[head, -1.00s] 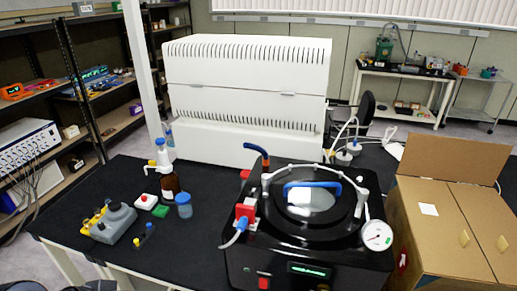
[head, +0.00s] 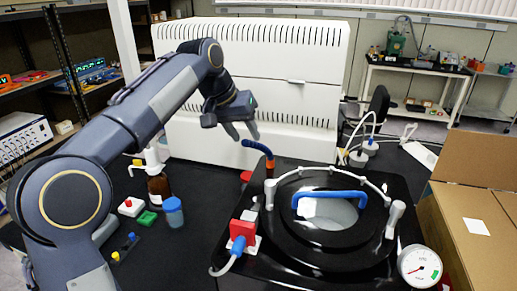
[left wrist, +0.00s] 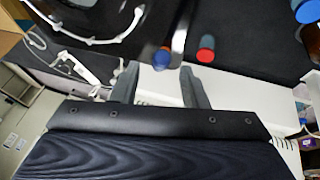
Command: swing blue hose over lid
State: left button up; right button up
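The short blue hose (head: 257,147) stands at the back left corner of the black freeze dryer (head: 290,255), above an orange-brown fitting (head: 270,166). The round black lid (head: 300,222) with a blue handle (head: 335,194) lies to its right. My left gripper (head: 243,131) is open and empty, fingers pointing down, just above and left of the hose in the picture. In the left wrist view the open fingers (left wrist: 158,86) show with the blue hose end (left wrist: 162,59) beyond the gap between them. I cannot tell any contact. My right gripper is not in view.
A white pressure ring (head: 345,172) arches over the lid. A red valve (head: 243,230) and a dial gauge (head: 420,267) sit at its front. A large white machine (head: 280,70) stands behind, a cardboard box (head: 470,220) at right, bottles (head: 173,212) at left.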

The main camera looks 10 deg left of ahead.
aim_at(253, 148)
pick_arm(q)
jog(key=x, duration=0.6)
jog(key=shift+f, duration=0.25)
grip_shut()
